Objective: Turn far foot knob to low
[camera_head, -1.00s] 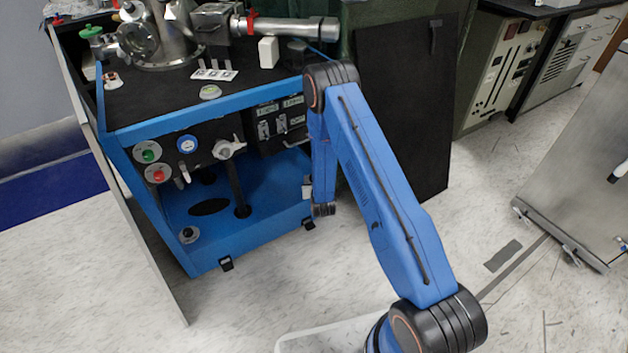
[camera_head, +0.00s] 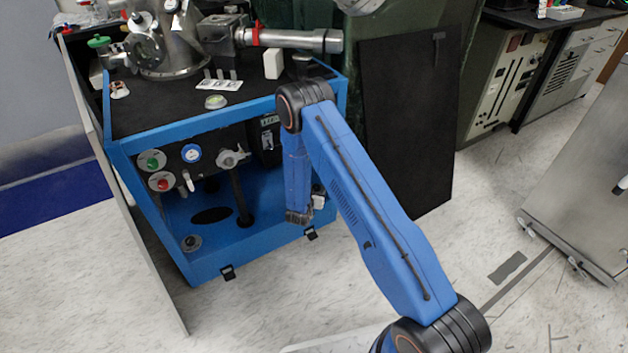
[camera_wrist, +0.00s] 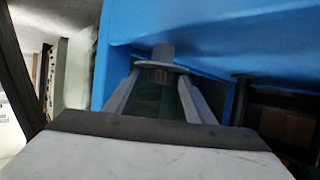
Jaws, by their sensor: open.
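In the wrist view a grey round knob (camera_wrist: 162,68) with a raised stem sits against a blue panel. My gripper (camera_wrist: 160,72) is open, with one finger on either side of this knob close to the fingertips; I cannot tell whether they touch it. Another round knob (camera_head: 192,243) sits on the blue cart's (camera_head: 215,262) floor at lower left. I cannot tell from these frames which is the far foot knob.
The cart's front holds a green button (camera_head: 152,161), a red button (camera_head: 162,182), a blue gauge (camera_head: 190,153) and a valve handle (camera_head: 231,158). A black panel (camera_head: 408,130) leans to the right. A grey panel (camera_head: 120,190) stands at left. The floor in front is clear.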

